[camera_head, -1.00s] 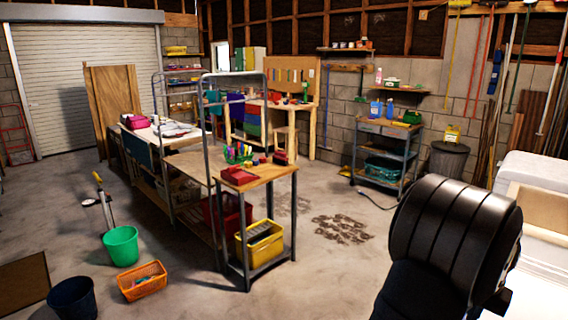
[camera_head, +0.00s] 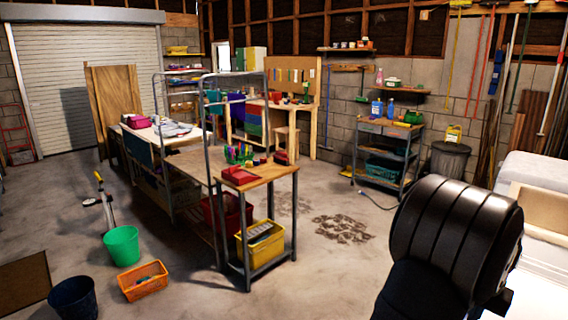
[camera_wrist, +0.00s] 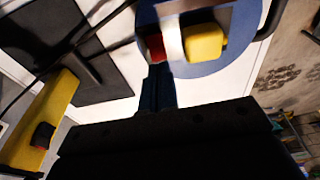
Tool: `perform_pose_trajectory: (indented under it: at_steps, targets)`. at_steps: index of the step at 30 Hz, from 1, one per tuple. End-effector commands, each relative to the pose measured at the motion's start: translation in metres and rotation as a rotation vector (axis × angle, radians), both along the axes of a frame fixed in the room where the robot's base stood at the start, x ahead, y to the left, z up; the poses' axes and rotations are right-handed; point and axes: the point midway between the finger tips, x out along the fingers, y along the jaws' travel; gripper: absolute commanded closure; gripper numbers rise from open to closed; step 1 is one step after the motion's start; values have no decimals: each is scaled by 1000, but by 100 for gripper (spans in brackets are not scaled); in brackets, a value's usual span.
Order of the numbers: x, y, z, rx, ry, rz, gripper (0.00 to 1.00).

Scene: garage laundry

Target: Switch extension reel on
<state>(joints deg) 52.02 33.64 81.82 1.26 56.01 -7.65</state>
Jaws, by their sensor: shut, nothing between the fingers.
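In the wrist view a round blue face, which looks like the extension reel (camera_wrist: 235,50), fills the upper middle. A small red piece, probably its switch (camera_wrist: 155,48), and a yellow block (camera_wrist: 203,42) sit on it, with a pale strip between them. My gripper (camera_wrist: 158,70) is shut and empty, with its dark fingertips right below the red piece. I cannot tell whether they touch it, or which way the switch is set. In the head view my gripper and the reel are not visible; only my dark arm shows at the lower right.
In the wrist view a yellow part with a dark, red-edged knob (camera_wrist: 42,137) lies at left, and black panels at upper left. In the head view a workbench (camera_head: 268,176), a grey cart (camera_head: 388,130) and a green bucket (camera_head: 122,246) stand away from my arm.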

Motion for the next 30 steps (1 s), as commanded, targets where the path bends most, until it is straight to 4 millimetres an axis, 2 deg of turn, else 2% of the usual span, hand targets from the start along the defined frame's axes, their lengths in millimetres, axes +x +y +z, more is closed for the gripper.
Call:
perform_pose_trajectory:
  at_steps: [30]
  targets:
    - [0,0,-11,1,1,0,100]
